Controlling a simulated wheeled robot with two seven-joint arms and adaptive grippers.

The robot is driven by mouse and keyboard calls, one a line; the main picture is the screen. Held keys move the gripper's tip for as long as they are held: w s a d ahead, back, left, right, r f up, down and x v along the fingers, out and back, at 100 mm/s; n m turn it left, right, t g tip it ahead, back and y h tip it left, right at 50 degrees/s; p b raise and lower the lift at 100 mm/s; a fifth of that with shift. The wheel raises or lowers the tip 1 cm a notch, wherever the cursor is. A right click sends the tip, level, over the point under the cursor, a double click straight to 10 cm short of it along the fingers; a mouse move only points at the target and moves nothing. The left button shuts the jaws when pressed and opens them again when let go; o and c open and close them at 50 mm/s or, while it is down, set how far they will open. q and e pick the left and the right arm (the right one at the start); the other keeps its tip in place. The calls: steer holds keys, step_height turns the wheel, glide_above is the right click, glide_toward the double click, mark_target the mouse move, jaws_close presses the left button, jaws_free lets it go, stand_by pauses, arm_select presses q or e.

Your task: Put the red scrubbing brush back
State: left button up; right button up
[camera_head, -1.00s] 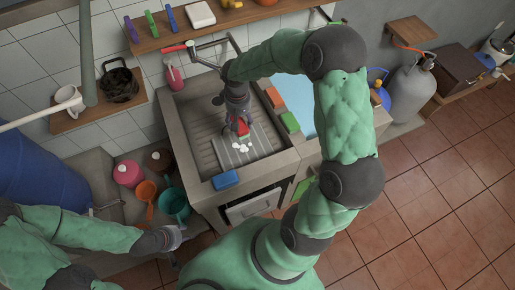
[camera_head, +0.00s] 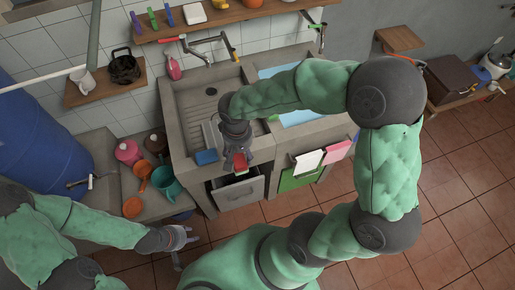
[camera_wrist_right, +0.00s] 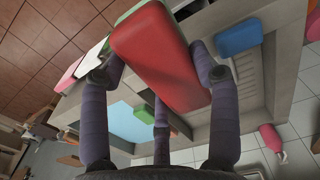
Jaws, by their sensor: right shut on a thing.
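The red scrubbing brush (camera_head: 240,161) is in my right gripper (camera_head: 238,157), in front of the sink's front edge in the head view. In the right wrist view, my right gripper's fingers (camera_wrist_right: 160,85) are shut around the brush's red block (camera_wrist_right: 160,60). The brush is held in the air, above a grey drawer front (camera_head: 238,192) with a dark gap over it. Its underside is mostly hidden. My left gripper (camera_head: 186,236) is empty at the lower left, with its fingers apart.
The sink (camera_head: 181,113) lies behind the brush, with a blue sponge (camera_head: 206,157) on its front-left rim. Cloths (camera_head: 308,161) hang to the right of the drawer. Orange and teal pots (camera_head: 167,182) stand on the left. Tiled floor is clear on the right.

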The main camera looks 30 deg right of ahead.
steer(key=w+d+f, duration=0.2)
steer(key=d, duration=0.1)
steer(key=w+d+f+b, duration=0.1)
steer(key=w+d+f, duration=0.5)
steer(key=shift+w+d+f+b, duration=0.1)
steer(key=shift+d+f+b, duration=0.15)
steer(key=shift+b, duration=0.15)
steer(key=shift+w+d+f, duration=0.3)
steer(key=shift+f, duration=0.2)
steer(key=shift+w+d+f+b, duration=0.15)
steer(key=shift+f+b, duration=0.35)
steer(key=shift+f, duration=1.25)
steer(key=shift+f, duration=0.2)
steer(key=o, duration=1.1)
